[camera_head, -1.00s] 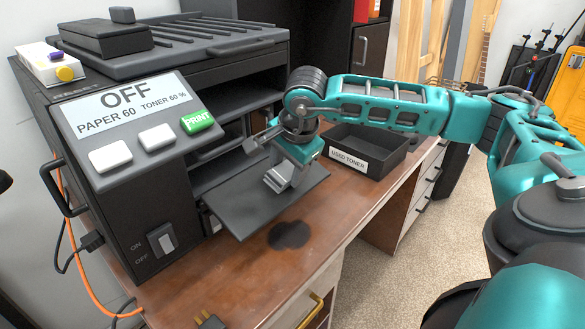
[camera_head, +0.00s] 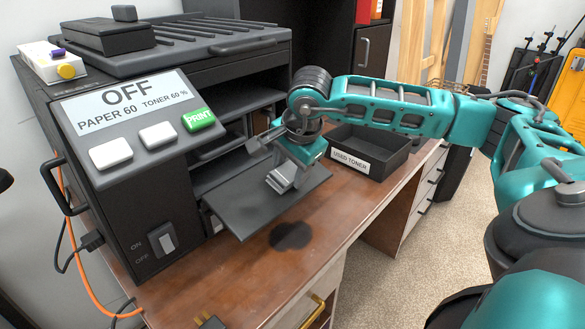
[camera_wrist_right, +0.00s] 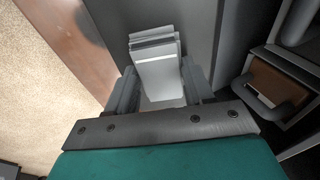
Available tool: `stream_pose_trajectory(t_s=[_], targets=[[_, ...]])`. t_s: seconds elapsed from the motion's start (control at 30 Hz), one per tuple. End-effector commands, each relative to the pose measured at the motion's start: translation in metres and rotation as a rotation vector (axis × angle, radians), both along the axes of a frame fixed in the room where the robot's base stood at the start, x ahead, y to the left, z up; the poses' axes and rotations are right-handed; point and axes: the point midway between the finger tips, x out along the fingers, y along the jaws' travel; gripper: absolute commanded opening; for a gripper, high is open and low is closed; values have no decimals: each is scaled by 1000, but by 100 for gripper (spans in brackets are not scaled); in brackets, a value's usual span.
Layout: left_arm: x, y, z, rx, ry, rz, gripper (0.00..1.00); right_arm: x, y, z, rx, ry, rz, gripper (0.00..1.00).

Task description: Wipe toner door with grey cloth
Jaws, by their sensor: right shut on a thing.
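The toner door (camera_head: 240,205) is a dark flat panel, folded down open from the printer (camera_head: 150,200) front over the wooden desk. My right gripper (camera_head: 280,180) is over the door and shut on the grey cloth (camera_head: 284,176). In the right wrist view the folded light grey cloth (camera_wrist_right: 156,75) sits between the two fingers (camera_wrist_right: 160,90), against or just above the dark door surface (camera_wrist_right: 190,30). I cannot tell whether the cloth touches the door. My left gripper is out of view.
A black bin labelled "USED TONER" (camera_head: 378,152) stands on the desk right of the door. A dark stain (camera_head: 290,235) marks the desk (camera_head: 235,280) in front of the door. An orange cable (camera_head: 68,240) hangs at the printer's left.

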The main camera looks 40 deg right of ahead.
Motion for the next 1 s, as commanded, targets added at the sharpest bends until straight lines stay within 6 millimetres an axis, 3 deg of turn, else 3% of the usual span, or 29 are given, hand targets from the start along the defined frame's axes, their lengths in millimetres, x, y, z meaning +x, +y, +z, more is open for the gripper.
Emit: stream_pose_trajectory(t_s=[0.23,0.53,1.0], targets=[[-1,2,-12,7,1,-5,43,-19,-2,-9,-2,8,0,8],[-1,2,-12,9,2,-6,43,-21,-2,-8,-1,8,0,8],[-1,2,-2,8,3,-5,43,-26,-2,10,-1,5,0,8]])
